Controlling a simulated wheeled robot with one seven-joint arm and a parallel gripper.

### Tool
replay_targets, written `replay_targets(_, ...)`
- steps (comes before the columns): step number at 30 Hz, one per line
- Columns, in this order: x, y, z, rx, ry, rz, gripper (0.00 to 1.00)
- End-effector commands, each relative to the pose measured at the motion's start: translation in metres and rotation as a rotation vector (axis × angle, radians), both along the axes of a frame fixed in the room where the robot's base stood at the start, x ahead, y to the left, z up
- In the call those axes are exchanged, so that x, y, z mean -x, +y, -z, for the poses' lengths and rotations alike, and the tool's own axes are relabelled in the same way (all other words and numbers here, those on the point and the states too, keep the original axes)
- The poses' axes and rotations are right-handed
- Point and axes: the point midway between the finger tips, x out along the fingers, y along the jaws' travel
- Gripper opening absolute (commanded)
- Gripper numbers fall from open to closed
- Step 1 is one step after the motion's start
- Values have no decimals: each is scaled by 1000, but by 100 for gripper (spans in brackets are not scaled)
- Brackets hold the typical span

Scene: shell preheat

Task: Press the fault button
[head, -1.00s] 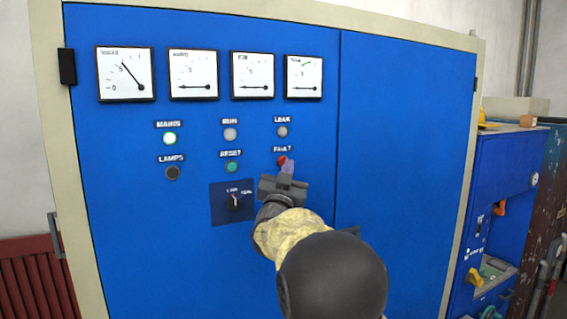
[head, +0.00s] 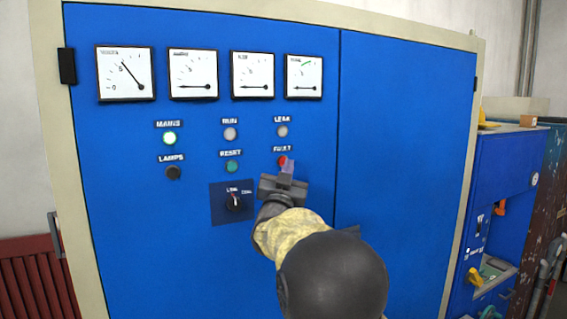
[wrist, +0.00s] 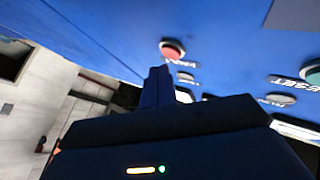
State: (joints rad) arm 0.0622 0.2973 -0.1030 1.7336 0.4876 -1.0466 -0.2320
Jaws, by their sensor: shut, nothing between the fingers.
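The fault button (head: 281,161) is a small red button under the FAULT label on the blue cabinet panel. In the wrist view the red button (wrist: 172,49) sits just beyond my fingertips. My gripper (head: 287,168) is shut and empty, pointed at the panel just to the right of and slightly below the button. Its fingers (wrist: 158,85) show dark in the wrist view, with a gap of blue panel seen between their tips and the button. In the head view the fingertips partly cover the button's right side, and I cannot tell whether they touch it.
The green RESET button (head: 232,166) and black LAMPS button (head: 173,172) are to the left. A rotary switch (head: 234,202) lies lower left. The MAINS lamp (head: 169,138) is lit. The right cabinet door (head: 405,150) is bare.

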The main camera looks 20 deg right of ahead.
Motion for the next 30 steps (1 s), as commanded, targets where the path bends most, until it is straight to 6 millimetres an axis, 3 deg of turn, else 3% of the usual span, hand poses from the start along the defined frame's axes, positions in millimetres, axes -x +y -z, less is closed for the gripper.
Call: replay_targets(30, -9, 0, 0, 0, 1, 0, 0)
